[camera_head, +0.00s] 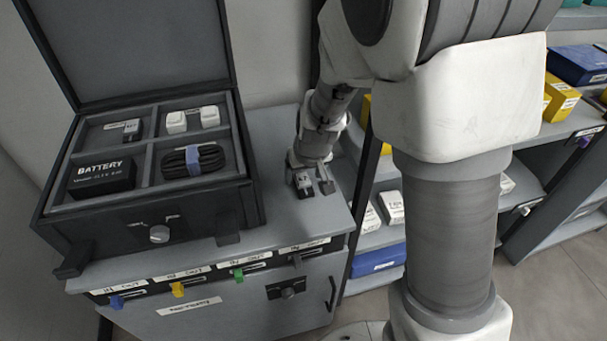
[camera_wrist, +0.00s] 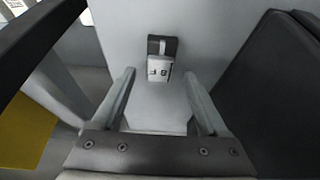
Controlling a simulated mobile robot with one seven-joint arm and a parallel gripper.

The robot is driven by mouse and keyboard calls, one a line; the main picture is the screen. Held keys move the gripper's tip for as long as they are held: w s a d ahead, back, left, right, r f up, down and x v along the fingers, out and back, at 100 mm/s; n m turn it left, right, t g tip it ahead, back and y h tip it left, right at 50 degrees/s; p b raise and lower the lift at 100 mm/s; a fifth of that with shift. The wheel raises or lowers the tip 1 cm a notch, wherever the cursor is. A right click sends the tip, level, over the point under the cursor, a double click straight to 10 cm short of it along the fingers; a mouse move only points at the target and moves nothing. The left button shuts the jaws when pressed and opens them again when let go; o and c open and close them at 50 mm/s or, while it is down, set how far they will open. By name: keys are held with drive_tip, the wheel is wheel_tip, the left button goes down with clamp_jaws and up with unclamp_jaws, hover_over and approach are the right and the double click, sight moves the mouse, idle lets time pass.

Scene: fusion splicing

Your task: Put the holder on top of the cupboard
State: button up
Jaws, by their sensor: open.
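The holder (camera_wrist: 160,66) is a small block with a dark part and a pale grey front. In the wrist view it is on the grey cupboard top (camera_wrist: 150,110), beyond and between my fingertips. In the head view the holder (camera_head: 303,182) sits on the right part of the cupboard top (camera_head: 285,215), close to my fingers. My gripper (camera_wrist: 160,78) is open, with a finger on either side and nothing clasped between them. In the head view my gripper (camera_head: 316,186) is low over the cupboard top. Whether the fingers touch the holder cannot be told.
An open black case (camera_head: 150,215) with a battery (camera_head: 102,176), a coiled cable (camera_head: 193,161) and other small items stands left of my gripper. Shelves (camera_head: 380,238) with boxes are on the right, past the cupboard's edge. The cupboard front has several labelled coloured tabs.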

drive_tip(key=s+d+r+m+p, duration=0.1)
drive_tip(key=s+d+r+p, duration=0.15)
drive_tip(key=s+r, duration=0.5)
drive_tip(key=s+d+r+p, duration=0.1)
drive_tip(key=s+d+r, duration=0.25)
drive_tip(key=r, duration=0.75)
drive_tip(key=s+d+r, duration=0.2)
drive_tip(key=s, duration=0.3)
drive_tip(key=s+d+r+m+t, duration=0.1)
drive_tip(key=s+d+r, duration=0.1)
drive_tip(key=s, duration=0.3)
drive_tip(key=shift+s+r+h, duration=0.4)
drive_tip(key=shift+r, duration=0.3)
wheel_tip(320, 180, up, 7)
drive_tip(key=p, duration=0.7)
